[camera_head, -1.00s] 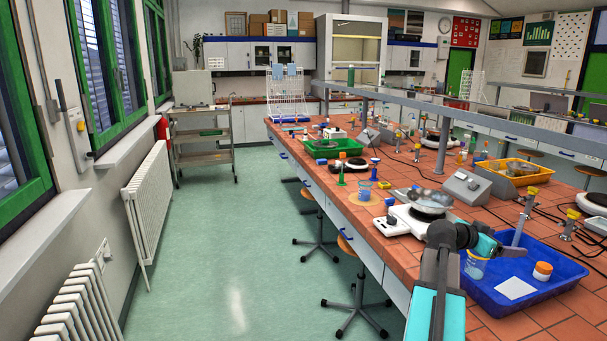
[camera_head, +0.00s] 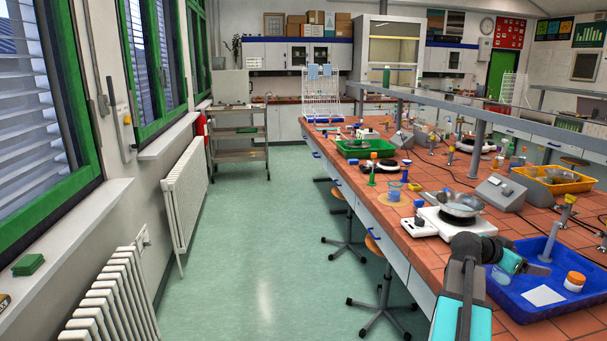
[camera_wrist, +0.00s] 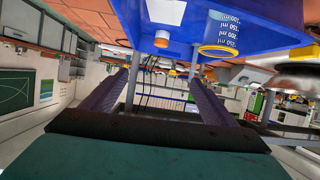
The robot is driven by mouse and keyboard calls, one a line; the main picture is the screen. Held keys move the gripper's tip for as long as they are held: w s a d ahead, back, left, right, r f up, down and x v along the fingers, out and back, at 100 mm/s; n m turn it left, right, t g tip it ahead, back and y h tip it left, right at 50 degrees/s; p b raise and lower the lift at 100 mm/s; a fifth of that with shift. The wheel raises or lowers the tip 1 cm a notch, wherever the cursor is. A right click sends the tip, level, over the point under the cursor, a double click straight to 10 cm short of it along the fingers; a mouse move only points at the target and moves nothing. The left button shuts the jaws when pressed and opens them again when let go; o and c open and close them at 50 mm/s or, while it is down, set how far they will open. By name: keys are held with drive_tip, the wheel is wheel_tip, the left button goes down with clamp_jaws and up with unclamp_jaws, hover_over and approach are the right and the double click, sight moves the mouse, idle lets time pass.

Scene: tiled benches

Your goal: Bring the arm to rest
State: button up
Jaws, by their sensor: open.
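My gripper (camera_head: 538,268) is at the end of my folded teal and grey arm, low at the right of the head view, over the blue tray (camera_head: 508,308). In the wrist view my gripper (camera_wrist: 158,82) has its two dark fingers wide apart, with nothing between them. The picture there is upside down, with the blue tray (camera_wrist: 265,45) at the top. A clear beaker with ml marks (camera_wrist: 222,35) shows beside the fingers, and it also stands in the tray in the head view (camera_head: 501,276). A jar with an orange lid (camera_head: 574,281) and a white card (camera_head: 543,295) are in the tray.
A hotplate with a metal bowl (camera_head: 460,206) stands behind my arm on the tiled bench. Stools (camera_head: 380,290) stand along the bench. The green aisle floor (camera_head: 260,250) is clear to the left.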

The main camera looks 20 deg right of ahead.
drive_tip(key=w+a+f+n+t+y, duration=0.1)
drive_tip(key=w+a+f+n+y, duration=0.15)
drive_tip(key=w+a+f, duration=0.7)
drive_tip(key=w+a+f+n+t+y, duration=0.2)
drive_tip(key=w+a+f+n, duration=0.35)
drive_tip(key=a, duration=0.65)
drive_tip(key=w+a+f+n+t+y, duration=0.1)
drive_tip(key=w+a+f+n+y, duration=0.1)
drive_tip(key=w+a+f, duration=0.75)
drive_tip(key=s+a+f+n+y, duration=0.25)
drive_tip(key=a+f, duration=0.25)
drive_tip(key=a, duration=0.8)
drive_tip(key=s+a+f+n+g+y, duration=0.15)
drive_tip(key=a+f+n, duration=0.35)
drive_tip(key=a, duration=0.7)
drive_tip(key=s+a+f+n+t+y, duration=0.1)
drive_tip(key=a+f+n+y, duration=0.15)
drive_tip(key=a+f, duration=0.7)
drive_tip(key=s+a+f+g+b, duration=0.2)
drive_tip(key=s+f+b, duration=0.3)
drive_tip(key=s+f, duration=0.7)
drive_tip(key=s+a+f+g+b, duration=0.2)
drive_tip(key=s+f+g+b, duration=0.2)
drive_tip(key=s+f, duration=0.9)
drive_tip(key=shift+s+b, duration=0.5)
drive_tip(key=shift+a, duration=0.1)
